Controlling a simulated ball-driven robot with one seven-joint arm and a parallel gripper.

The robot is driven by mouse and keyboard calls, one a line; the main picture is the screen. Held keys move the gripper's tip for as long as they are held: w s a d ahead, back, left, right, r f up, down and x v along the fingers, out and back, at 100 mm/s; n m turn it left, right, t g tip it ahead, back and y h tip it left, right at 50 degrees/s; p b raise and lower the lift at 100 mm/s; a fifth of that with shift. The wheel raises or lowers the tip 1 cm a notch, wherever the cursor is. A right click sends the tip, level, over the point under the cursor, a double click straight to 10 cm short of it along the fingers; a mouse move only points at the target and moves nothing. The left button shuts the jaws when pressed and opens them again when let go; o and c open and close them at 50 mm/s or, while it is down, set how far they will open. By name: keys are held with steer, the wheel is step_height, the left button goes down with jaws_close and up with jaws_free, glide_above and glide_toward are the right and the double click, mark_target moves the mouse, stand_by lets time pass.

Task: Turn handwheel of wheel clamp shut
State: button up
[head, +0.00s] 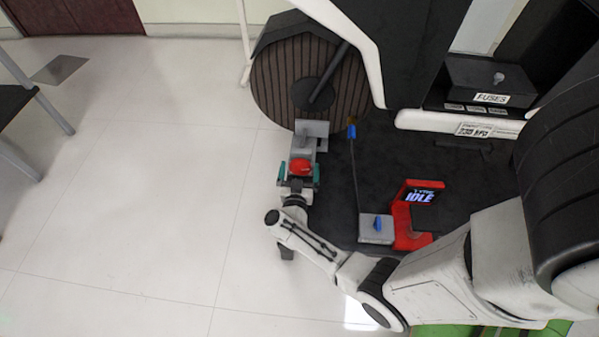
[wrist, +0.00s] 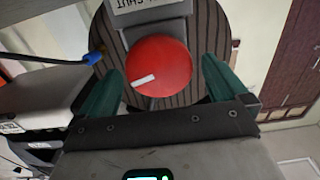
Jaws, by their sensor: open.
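The handwheel (wrist: 160,66) is a round red knob with a white mark pointing to the lower left in the wrist view. In the head view the red handwheel (head: 300,166) sits on the near side of the grey wheel clamp (head: 311,130), which stands against a large dark ribbed wheel (head: 283,80). My gripper (head: 299,178) is just in front of the handwheel. In the wrist view its two green fingers (wrist: 165,85) are open, one on each side of the knob, with visible gaps. A label above the knob is upside down and partly cut off.
A red device (head: 415,212) with a screen reading IDLE and a grey box (head: 376,228) with a blue part stand right of my arm. A cable with a blue plug (head: 351,131) runs near the clamp. A FUSES box (head: 490,82) is upper right.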

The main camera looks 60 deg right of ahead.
steer(key=shift+d, duration=0.1)
steer(key=shift+c, duration=0.4)
steer(key=c, duration=1)
steer(key=m+p, duration=0.1)
steer(key=m, duration=0.3)
steer(key=shift+s+d, duration=0.1)
steer(key=m, duration=0.6)
steer(key=shift+s+f, duration=0.1)
steer(key=m, duration=0.2)
steer(key=m+b, duration=0.1)
steer(key=m, duration=0.2)
steer(key=shift+s+f, duration=0.15)
steer(key=shift+f, duration=0.05)
steer(key=m+b, duration=0.1)
steer(key=m, duration=0.4)
steer(key=shift+f+m+b, duration=0.15)
steer(key=shift+m+b, duration=0.2)
steer(key=shift+m, duration=0.05)
